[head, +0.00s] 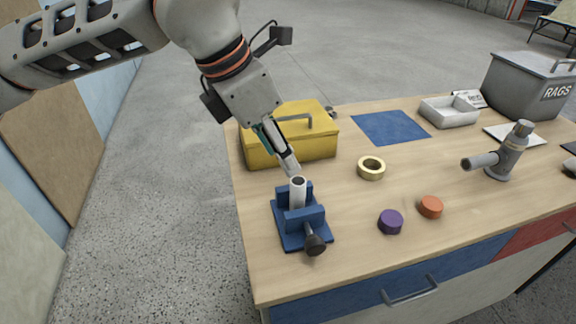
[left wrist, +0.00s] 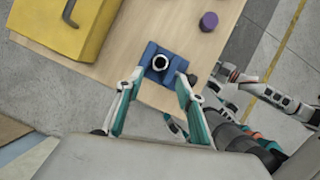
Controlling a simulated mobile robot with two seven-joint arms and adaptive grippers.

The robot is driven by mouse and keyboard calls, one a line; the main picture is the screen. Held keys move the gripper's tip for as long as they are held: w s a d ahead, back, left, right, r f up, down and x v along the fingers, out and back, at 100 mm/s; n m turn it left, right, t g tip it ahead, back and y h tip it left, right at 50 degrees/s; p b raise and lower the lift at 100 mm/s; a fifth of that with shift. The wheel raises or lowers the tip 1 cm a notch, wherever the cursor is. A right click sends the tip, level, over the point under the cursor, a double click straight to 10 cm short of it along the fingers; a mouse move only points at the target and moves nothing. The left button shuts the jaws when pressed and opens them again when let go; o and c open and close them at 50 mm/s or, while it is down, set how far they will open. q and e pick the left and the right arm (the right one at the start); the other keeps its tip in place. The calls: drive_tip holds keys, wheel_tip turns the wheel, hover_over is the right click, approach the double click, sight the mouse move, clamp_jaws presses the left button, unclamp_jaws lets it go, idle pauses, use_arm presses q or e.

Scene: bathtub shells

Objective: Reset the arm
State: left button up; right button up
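My left gripper (head: 284,158) points down over the table's left side in the head view, its tips just above and behind a white tube. In the left wrist view my left gripper (left wrist: 160,80) is open, its two fingers well apart with nothing between them. The tube (head: 298,192) stands upright in a blue vise (head: 305,222) with a dark handle knob; the left wrist view shows the tube (left wrist: 160,63) end-on in the vise (left wrist: 172,65). My right gripper is not in the head view; parts of my other arm show at the right in the left wrist view, its fingers unclear.
A yellow box (head: 290,145) stands close behind my left gripper. A yellow ring (head: 371,168), a purple cap (head: 391,221), an orange cap (head: 431,207) and a grey pipe fitting (head: 503,155) are to the right. A blue mat (head: 390,127), white tray (head: 449,110) and rags bin (head: 526,88) are at the back.

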use_arm(q)
drive_tip(key=shift+v, duration=0.75)
